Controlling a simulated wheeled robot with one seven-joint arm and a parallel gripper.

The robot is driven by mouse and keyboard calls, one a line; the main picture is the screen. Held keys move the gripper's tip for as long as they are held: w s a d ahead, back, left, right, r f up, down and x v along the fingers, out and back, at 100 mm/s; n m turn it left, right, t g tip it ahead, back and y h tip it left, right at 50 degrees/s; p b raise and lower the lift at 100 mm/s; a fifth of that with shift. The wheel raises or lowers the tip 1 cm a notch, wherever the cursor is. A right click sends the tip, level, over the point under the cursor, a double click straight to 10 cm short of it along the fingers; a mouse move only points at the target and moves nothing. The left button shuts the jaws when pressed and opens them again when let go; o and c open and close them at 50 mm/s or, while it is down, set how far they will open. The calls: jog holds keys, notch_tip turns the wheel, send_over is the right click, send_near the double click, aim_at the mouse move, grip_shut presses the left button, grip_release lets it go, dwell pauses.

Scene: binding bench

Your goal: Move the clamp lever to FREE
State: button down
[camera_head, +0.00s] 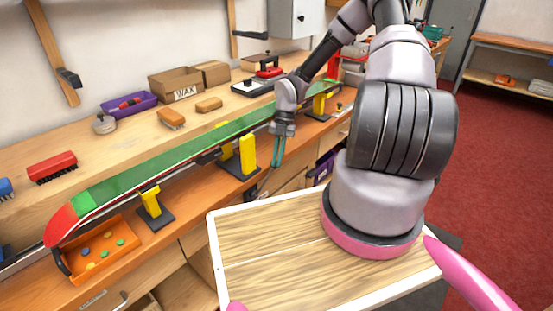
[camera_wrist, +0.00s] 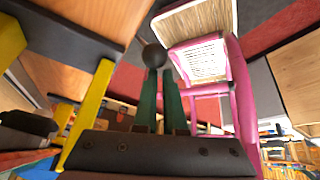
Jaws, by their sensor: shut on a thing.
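My gripper (camera_head: 277,152) hangs at the bench's front edge, beside a yellow clamp post (camera_head: 249,155) on a dark base. In the wrist view its two green fingers (camera_wrist: 161,78) are nearly together, with a dark round knob (camera_wrist: 154,57) at their tips. The knob appears to be the clamp lever's end, and the gripper is shut on it. The lever's shaft is mostly hidden, and I cannot read any FREE marking. A green and red ski (camera_head: 165,153) lies along the bench on yellow supports.
An orange tray of coloured pieces (camera_head: 124,268) sits under the ski's near tip. Another yellow support (camera_head: 150,202) stands on the bench's left. Brushes, a WAX box (camera_head: 176,86) and a purple bin (camera_head: 128,104) line the back. Red floor (camera_head: 480,170) lies open at right.

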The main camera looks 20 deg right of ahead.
jog(key=shift+w+d+f, duration=0.15)
jog(key=shift+w+d, duration=0.3)
jog(key=shift+d, duration=0.1)
jog(key=a+v, duration=0.1)
jog(key=v, duration=0.9)
jog(key=shift+s+r, duration=0.3)
jog(key=shift+r, duration=0.25)
jog(key=shift+d, duration=0.1)
